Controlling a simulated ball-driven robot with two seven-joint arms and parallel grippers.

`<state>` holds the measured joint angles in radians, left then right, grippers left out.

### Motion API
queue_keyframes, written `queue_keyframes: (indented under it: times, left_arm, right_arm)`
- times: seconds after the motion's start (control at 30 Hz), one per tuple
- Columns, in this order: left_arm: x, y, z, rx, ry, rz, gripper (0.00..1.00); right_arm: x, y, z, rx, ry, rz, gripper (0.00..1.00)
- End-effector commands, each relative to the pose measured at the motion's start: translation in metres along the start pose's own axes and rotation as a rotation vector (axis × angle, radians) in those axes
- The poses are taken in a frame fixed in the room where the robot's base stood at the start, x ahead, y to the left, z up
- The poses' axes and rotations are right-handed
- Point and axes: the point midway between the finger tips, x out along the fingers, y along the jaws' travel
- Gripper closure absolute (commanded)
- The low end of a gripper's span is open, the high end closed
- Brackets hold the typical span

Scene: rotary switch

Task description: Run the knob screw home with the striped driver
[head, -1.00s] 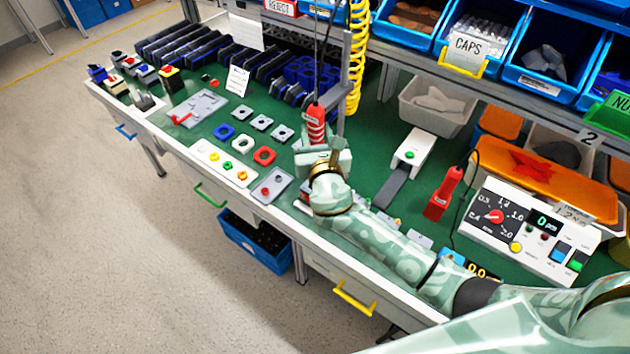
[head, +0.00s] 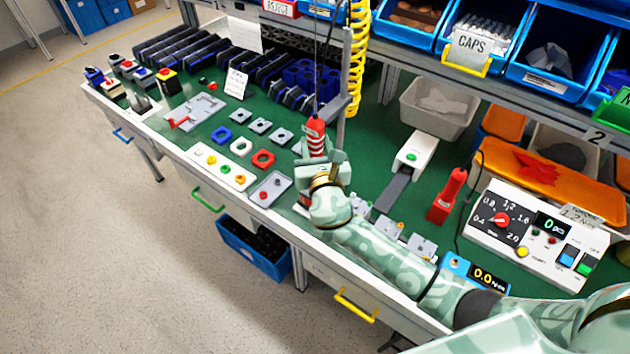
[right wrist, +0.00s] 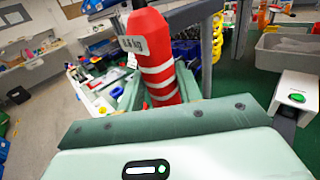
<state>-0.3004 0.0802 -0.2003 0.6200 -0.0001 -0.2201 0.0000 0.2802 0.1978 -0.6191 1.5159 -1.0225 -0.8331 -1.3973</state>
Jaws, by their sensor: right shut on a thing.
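The striped driver (head: 316,138), red with white bands, hangs upright on a dark cord over the bench. My right gripper (head: 319,168) is around its lower part and shut on it. In the right wrist view the striped driver (right wrist: 157,62) stands slightly tilted beyond the gripper's palm, with a label near its top. The driver's tip and whatever lies under it are hidden by my gripper and arm. The knob screw cannot be made out. My left gripper is not in view.
A grey tray (head: 270,190) with a red knob lies left of my gripper. Grey plates with small parts (head: 422,247) lie near the arm, beside a torque display (head: 476,274). A metal post (head: 345,80) rises close behind the driver. A control box (head: 530,235) stands right.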

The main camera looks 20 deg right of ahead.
Motion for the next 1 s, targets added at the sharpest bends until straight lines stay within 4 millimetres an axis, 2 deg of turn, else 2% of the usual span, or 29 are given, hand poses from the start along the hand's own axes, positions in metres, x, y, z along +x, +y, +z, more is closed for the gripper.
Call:
queue_keyframes:
  times: [1.0]
  left_arm:
    - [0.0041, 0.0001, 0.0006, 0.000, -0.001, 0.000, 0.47]
  right_arm:
    - [-0.0004, -0.0001, -0.0084, -0.001, 0.003, 0.000, 0.88]
